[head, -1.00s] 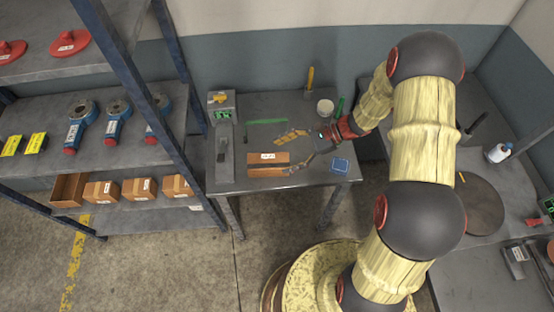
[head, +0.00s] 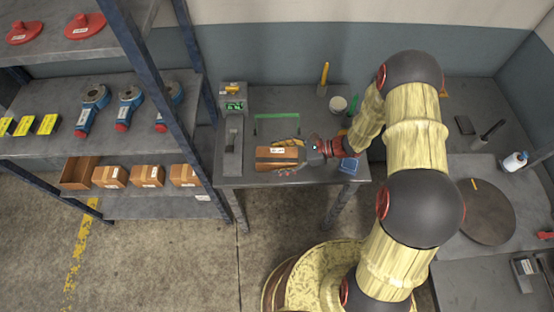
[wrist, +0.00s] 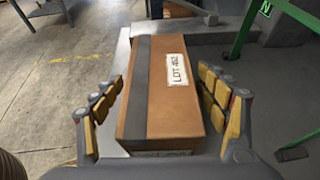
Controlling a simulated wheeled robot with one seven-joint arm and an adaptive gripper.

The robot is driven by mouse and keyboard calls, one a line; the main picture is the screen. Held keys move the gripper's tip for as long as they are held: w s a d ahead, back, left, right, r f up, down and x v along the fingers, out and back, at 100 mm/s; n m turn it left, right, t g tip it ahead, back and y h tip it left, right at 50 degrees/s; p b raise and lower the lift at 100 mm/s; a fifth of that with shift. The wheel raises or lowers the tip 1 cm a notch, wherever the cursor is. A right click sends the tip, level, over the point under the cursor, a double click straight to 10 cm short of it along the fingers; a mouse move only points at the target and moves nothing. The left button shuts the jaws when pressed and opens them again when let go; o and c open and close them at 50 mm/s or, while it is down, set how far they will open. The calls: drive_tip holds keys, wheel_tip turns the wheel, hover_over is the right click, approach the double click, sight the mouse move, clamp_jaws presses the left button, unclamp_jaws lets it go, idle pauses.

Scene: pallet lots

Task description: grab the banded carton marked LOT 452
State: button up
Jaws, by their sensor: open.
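The banded carton (wrist: 174,88) marked LOT 452 lies between the fingers of my gripper (wrist: 160,105) in the wrist view. It is a brown box with a dark grey band along its top and a white label. My gripper is open, with a finger on each side of the carton and small gaps showing beside it. In the head view the carton (head: 277,158) lies on the small grey table (head: 240,178), and my gripper (head: 292,157) reaches around it from the right. The far finger shows at its back edge; the near finger is mostly hidden.
A scale-like device (head: 235,105) stands left of the carton, with a green frame (head: 277,117) behind it. A blue item (head: 349,165), a cup (head: 338,104) and a yellow-handled tool (head: 324,76) are on the table. A shelf (head: 150,208) at left holds several small cartons (head: 148,175).

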drive_tip(key=shift+a+f, duration=0.1)
drive_tip(key=shift+a, duration=0.2)
drive_tip(key=shift+c, duration=0.8)
drive_tip(key=c, duration=1.1)
drive_tip(key=shift+c, duration=0.5)
